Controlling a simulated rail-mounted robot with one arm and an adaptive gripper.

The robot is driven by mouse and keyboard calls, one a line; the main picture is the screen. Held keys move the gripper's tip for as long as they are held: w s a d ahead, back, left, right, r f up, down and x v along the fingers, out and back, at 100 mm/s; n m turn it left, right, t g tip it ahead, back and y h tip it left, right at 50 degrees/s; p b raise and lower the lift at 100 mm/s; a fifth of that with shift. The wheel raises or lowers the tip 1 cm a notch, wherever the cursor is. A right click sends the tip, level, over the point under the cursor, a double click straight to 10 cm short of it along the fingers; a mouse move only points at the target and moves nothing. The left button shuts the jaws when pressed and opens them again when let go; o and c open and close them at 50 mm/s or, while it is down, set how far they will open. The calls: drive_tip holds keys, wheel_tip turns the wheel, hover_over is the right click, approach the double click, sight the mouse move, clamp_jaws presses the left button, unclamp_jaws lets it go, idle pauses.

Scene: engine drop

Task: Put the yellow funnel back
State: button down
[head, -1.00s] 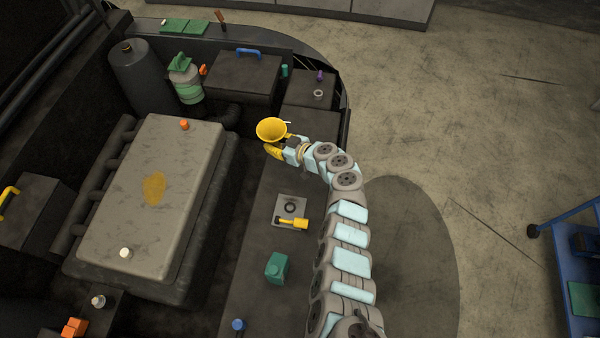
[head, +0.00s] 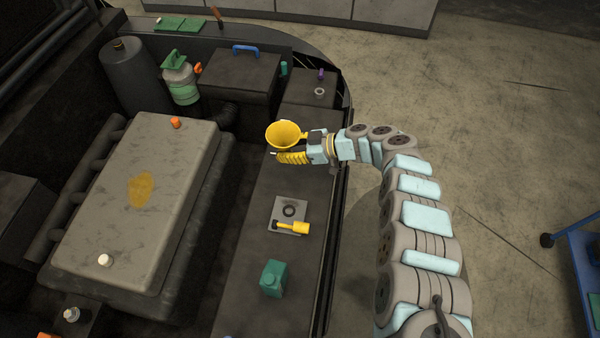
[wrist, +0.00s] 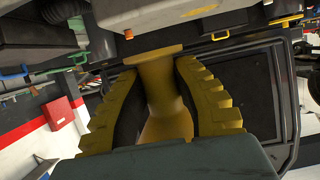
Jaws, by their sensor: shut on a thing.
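The yellow funnel (head: 284,134) is in my gripper (head: 296,155), wide mouth up, in the head view. It appears held above the dark ledge on the right side of the engine bay. In the wrist view the two ridged yellow fingers (wrist: 170,100) are closed on either side of the yellow funnel's handle or body (wrist: 164,85). The funnel's lower end is hidden by the gripper in the head view.
A grey plate with a round dark opening (head: 290,201) and a yellow-handled tool (head: 292,227) lie on the ledge. The engine cover (head: 140,200) is at left. A black box with a blue handle (head: 240,80) stands behind. A blue cart (head: 575,245) is at right.

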drive_tip(key=s+d+b, duration=0.8)
drive_tip(key=s+d, duration=0.1)
drive_tip(key=d, duration=0.2)
drive_tip(key=b, duration=0.9)
hover_over(300, 170)
drive_tip(key=f, duration=0.9)
drive_tip(key=shift+s+d+f, duration=0.2)
drive_tip(key=shift+s, duration=0.2)
drive_tip(key=shift+w+f+b, duration=0.15)
drive_tip(key=shift+w+b, duration=0.15)
drive_tip(key=shift+b, duration=0.05)
drive_tip(key=shift+w+a+f+b, duration=0.15)
drive_tip(key=shift+a+f+b, duration=0.05)
drive_tip(key=shift+f+b, duration=0.3)
wheel_tip(300, 170, down, 3)
drive_tip(key=shift+r+b, duration=0.1)
drive_tip(key=shift+b, duration=0.65)
drive_tip(key=shift+r, duration=0.1)
drive_tip(key=shift+w, duration=0.1)
